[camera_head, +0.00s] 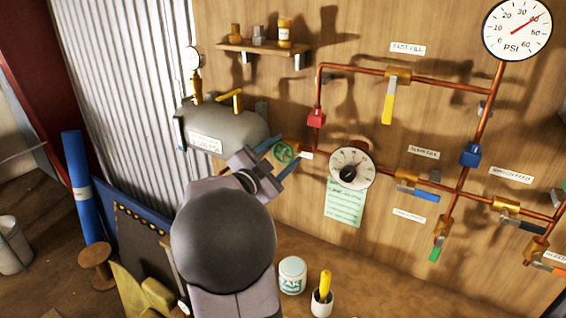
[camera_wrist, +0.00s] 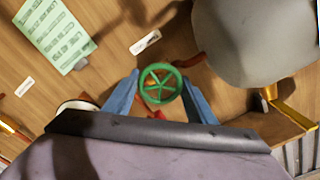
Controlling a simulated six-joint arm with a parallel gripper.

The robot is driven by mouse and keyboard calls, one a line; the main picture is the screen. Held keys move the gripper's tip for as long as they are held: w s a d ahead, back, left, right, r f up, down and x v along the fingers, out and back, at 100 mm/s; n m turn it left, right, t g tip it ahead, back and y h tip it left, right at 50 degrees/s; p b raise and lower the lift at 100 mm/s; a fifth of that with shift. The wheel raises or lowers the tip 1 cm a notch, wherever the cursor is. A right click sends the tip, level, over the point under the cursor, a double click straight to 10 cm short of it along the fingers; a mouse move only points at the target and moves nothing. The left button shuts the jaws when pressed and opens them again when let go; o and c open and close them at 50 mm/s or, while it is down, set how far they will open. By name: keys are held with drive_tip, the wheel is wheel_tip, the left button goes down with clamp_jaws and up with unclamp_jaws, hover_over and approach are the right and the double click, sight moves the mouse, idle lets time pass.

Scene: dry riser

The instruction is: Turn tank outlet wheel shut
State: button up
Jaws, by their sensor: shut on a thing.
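The green tank outlet wheel (camera_head: 283,151) is a small spoked handwheel at the right end of the grey tank (camera_head: 240,125), on the copper pipe. In the wrist view the wheel (camera_wrist: 160,85) sits upright in the picture's middle, its spokes clear. My gripper (camera_head: 281,154) has one blue finger on each side of the wheel and is shut on its rim. In the wrist view my gripper (camera_wrist: 160,77) shows both fingers at the left and right of the rim. The valve stem behind the wheel is mostly hidden.
A round dial (camera_head: 351,168) and a green note (camera_head: 344,203) are on the wall just right of the wheel. A red fitting (camera_head: 317,117) is above. A yellow-handled valve (camera_head: 388,100) and other levers are farther right. A shelf (camera_head: 262,49) is above the tank.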

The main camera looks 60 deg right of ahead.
drive_tip(key=m+b, duration=0.4)
drive_tip(key=b, duration=0.1)
drive_tip(key=shift+f+m+b, duration=0.3)
drive_tip(key=shift+f, duration=0.1)
drive_tip(key=m+b, duration=0.2)
drive_tip(key=shift+r+b, duration=0.15)
drive_tip(key=shift+b, duration=0.15)
drive_tip(key=shift+m, duration=0.4)
drive_tip(key=shift+r+b, duration=0.15)
drive_tip(key=shift+b, duration=0.15)
drive_tip(key=o, duration=1)
drive_tip(key=shift+o, duration=0.2)
drive_tip(key=a+b, duration=0.1)
drive_tip(key=a, duration=0.6)
drive_tip(key=shift+a+b, duration=0.2)
drive_tip(key=shift+b, duration=0.15)
